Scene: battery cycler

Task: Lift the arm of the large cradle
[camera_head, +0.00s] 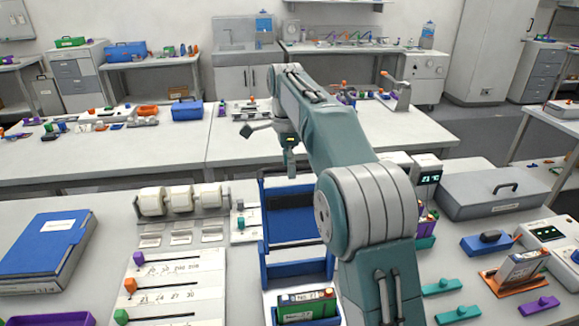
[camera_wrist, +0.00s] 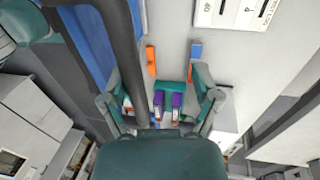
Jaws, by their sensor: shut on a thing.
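The large cradle (camera_head: 294,269) is a blue frame on the near bench in the head view, with a green-edged battery (camera_head: 308,307) at its front. Its arm appears raised at the back, with blue sides and a dark panel (camera_head: 290,200). My gripper (camera_head: 290,143) is at the top of this raised part, partly hidden by my own arm. In the wrist view, my gripper's fingers (camera_wrist: 160,102) stand apart around a dark bar (camera_wrist: 125,60), which runs close by the left finger. A blue surface (camera_wrist: 88,40) lies beside the bar. The exact contact is hard to see.
A blue binder (camera_head: 46,250) and a panel of colored sliders (camera_head: 160,285) lie to the left. White rolls (camera_head: 180,200) stand behind the sliders. A grey case (camera_head: 493,192) and an orange cradle (camera_head: 517,280) are at the right. A second bench stands behind.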

